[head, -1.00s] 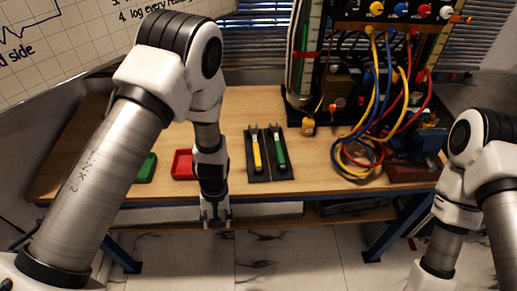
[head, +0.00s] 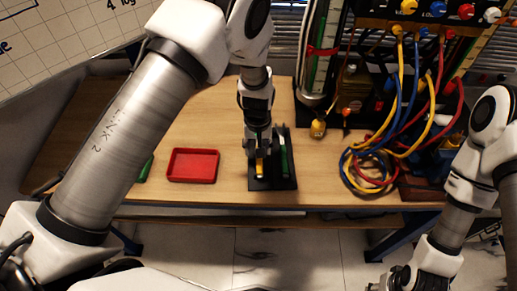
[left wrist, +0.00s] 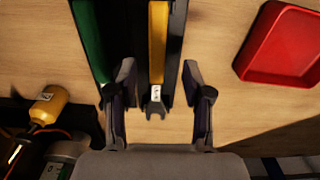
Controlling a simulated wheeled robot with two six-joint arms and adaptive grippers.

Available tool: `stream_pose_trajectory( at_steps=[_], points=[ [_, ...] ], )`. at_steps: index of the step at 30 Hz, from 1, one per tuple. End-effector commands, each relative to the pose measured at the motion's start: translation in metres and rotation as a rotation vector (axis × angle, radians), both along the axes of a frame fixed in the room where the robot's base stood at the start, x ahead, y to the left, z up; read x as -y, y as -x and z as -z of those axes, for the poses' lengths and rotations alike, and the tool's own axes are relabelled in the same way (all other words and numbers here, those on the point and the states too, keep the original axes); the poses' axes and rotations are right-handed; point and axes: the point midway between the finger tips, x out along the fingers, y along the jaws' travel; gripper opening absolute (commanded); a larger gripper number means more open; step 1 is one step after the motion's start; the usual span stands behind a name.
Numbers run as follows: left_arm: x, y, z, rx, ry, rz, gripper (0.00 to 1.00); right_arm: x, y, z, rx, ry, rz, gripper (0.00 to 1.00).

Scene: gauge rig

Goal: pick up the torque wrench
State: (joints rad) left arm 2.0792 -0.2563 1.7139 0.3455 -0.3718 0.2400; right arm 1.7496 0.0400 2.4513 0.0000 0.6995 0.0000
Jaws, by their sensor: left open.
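Two open-ended wrenches lie side by side on black holders (head: 288,184) on the wooden table. One has a yellow handle (head: 260,170), the other a green handle (head: 284,158). I cannot tell by looks which is the torque wrench. My left gripper (head: 258,153) is open over the yellow one and hides its far part. In the left wrist view the yellow wrench (left wrist: 158,45) lies between the two spread fingers, with a gap on each side. The green wrench (left wrist: 90,40) is outside the left-hand finger. My right gripper (head: 402,281) is at the bottom edge, its jaws unclear.
A red tray (head: 192,166) sits left of the holders and looks empty. A green object (head: 146,169) is mostly hidden behind my left arm. Coiled blue, yellow and red hoses (head: 372,168) and a brass-coloured fitting (head: 318,128) are to the right. Bare table lies between.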

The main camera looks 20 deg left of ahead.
Motion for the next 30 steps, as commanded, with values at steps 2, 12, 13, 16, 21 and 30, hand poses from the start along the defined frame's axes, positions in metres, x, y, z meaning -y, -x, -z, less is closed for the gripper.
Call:
stream_pose_trajectory(
  at_steps=[2,12,13,16,21,30],
  points=[
    [0.000,0.001,0.013,-0.005,0.002,-0.001,0.50,0.000,-0.001,-0.010,0.002,0.000,0.000,0.43],
    [0.000,0.000,0.030,0.000,0.001,-0.001,0.43,0.000,-0.001,-0.010,0.002,0.000,0.000,0.43],
    [0.000,0.000,0.030,0.000,0.001,-0.001,0.32,0.000,-0.001,-0.010,0.002,0.000,0.000,0.43],
    [0.000,0.000,0.030,0.000,0.001,-0.001,0.00,0.000,-0.001,-0.010,0.002,0.000,0.000,0.43],
    [0.000,-0.001,0.030,0.001,0.001,-0.001,0.00,0.000,-0.001,-0.010,0.002,0.000,0.000,0.43],
    [-0.001,0.000,0.028,0.000,0.001,-0.001,0.00,0.000,-0.001,-0.012,0.002,0.000,0.000,0.43]
  ],
)
